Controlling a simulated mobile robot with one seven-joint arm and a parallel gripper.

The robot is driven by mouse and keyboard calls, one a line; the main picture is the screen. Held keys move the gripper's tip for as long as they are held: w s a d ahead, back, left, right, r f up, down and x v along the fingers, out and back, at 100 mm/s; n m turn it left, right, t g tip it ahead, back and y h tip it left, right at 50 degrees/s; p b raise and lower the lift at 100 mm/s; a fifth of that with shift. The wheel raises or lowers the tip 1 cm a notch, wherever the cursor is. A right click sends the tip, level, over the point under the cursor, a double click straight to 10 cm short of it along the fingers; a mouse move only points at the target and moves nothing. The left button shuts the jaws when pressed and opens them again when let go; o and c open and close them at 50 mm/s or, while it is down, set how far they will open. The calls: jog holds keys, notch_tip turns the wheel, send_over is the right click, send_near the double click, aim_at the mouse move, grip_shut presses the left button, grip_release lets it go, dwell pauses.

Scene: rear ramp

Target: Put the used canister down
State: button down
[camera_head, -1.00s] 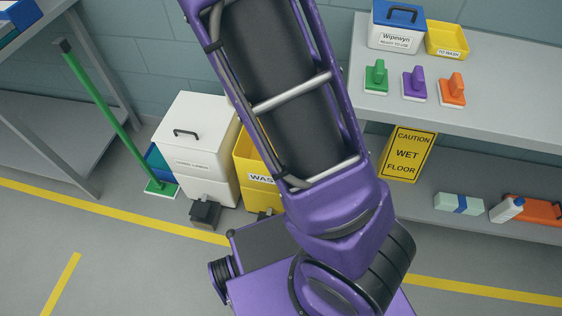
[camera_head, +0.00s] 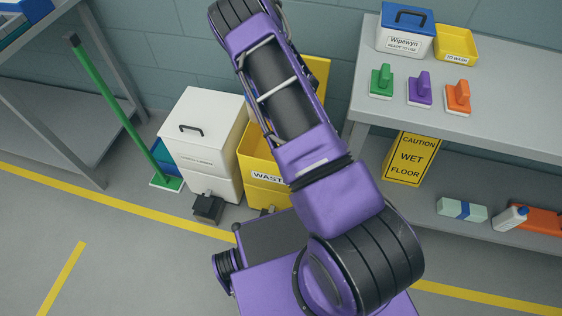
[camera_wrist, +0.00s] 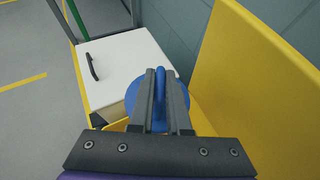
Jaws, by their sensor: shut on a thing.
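In the wrist view my gripper (camera_wrist: 161,75) is shut on a blue part of the used canister (camera_wrist: 182,108), which shows as a round blue top around the fingers. The canister's lower body is hidden below it. The yellow waste bin (camera_head: 258,158) stands on the floor against the wall with its lid raised. In the wrist view the raised lid (camera_wrist: 258,75) is close to the right of my gripper, and the canister appears over the bin's opening. I cannot tell its height.
A white pedal bin (camera_head: 205,140) stands left of the waste bin. A green-handled tool (camera_head: 120,118) leans at the left shelf. A grey table (camera_head: 480,115) at right holds a blue-lidded box, a yellow tray and three scrubbers. A wet floor sign (camera_head: 411,158) stands below.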

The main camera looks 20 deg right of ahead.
notch_tip(320, 180, down, 30)
jog(key=s+n+y+b, duration=0.1)
jog(key=s+b, duration=0.1)
jog(key=b, duration=0.6)
jog(key=shift+d+g+y, duration=0.3)
jog(key=shift+g, duration=0.1)
jog(key=shift+f, duration=0.1)
jog(key=c, duration=0.9)
grip_release()
jog(key=shift+f, duration=0.1)
jog(key=p+v, duration=0.1)
jog(key=v, duration=0.6)
jog(key=shift+s+d+p, duration=0.15)
jog(key=shift+s+p, duration=0.15)
jog(key=shift+r, duration=0.25)
